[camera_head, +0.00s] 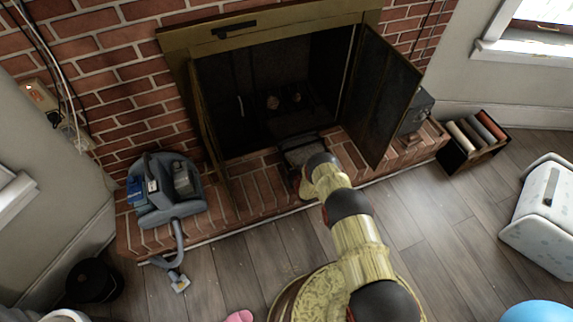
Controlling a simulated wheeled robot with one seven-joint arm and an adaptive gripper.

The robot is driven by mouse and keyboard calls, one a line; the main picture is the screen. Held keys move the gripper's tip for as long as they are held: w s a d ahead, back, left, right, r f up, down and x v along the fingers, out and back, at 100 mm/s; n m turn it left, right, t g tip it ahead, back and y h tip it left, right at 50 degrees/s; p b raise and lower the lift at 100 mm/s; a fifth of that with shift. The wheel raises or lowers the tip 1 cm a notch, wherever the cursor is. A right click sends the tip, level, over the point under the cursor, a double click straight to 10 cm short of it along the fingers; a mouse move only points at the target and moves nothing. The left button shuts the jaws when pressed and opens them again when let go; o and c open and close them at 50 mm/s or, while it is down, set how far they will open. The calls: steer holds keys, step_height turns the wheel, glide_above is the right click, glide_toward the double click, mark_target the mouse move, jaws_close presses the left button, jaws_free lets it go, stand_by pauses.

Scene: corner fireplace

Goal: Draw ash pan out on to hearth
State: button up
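The ash pan (303,154), a dark tray with greyish contents, sits at the mouth of the open brick fireplace (240,85). My arm reaches up from the bottom right, and my gripper (297,181) is at the front of the pan, low over the bricks. The fingers are small, dark and partly hidden by my arm, so I cannot tell whether they are shut on the pan or its handle.
The right fireplace door (380,95) stands open over the hearth, close to my arm; the left door (209,135) is also open. A grey vacuum-like appliance (168,195) stands on the hearth's left. A box of rolls (474,142) stands at right. The hearth between appliance and pan is clear.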

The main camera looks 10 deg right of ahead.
steer(key=v, duration=1.1)
steer(key=shift+s+r, duration=0.1)
steer(key=shift+s, duration=0.05)
